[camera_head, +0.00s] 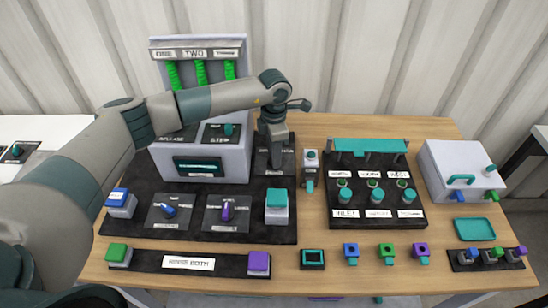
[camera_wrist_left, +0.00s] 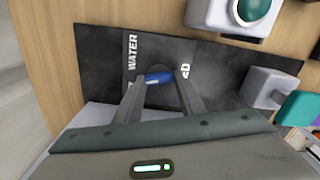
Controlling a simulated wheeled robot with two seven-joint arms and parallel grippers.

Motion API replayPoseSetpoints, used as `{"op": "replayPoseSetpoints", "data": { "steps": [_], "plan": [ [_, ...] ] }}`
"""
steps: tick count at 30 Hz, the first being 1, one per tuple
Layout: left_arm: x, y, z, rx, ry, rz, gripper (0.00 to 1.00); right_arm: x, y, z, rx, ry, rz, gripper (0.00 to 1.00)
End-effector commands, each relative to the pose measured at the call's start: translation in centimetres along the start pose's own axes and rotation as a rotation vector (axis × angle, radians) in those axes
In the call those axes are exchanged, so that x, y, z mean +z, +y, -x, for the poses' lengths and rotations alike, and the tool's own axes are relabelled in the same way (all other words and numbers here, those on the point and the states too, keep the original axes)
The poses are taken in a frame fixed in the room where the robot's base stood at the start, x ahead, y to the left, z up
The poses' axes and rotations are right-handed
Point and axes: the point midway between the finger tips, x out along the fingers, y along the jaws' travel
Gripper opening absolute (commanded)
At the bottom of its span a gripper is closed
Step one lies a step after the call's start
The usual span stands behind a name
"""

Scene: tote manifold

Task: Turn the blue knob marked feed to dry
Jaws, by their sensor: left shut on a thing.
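My left gripper (camera_head: 275,163) reaches down over a dark plate at the back right of the black panel. In the left wrist view its two fingers are closed on a blue knob (camera_wrist_left: 158,78). The knob's grip lies roughly crosswise between the fingertips. White lettering reading WATER (camera_wrist_left: 132,52) stands to one side of the knob, and a partly covered word ends beside the other fingertip. In the head view the gripper hides this knob. The word feed cannot be read. My right gripper is not in view.
Another blue knob (camera_head: 168,210) and a purple knob (camera_head: 228,208) sit on the panel in front. A block with a teal top (camera_head: 277,199) stands just in front of my gripper. A small grey device (camera_head: 310,165) with a teal button stands close at its right.

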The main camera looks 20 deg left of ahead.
Motion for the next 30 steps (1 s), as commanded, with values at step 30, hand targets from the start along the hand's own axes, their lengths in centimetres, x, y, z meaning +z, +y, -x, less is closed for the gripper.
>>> {"op": "replayPoseSetpoints", "data": {
  "steps": [30],
  "plan": [
    [0.1, 0.0, 0.1, 0.002, -0.002, 0.342, 0.14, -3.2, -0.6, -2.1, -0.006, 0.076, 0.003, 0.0]
  ]
}}
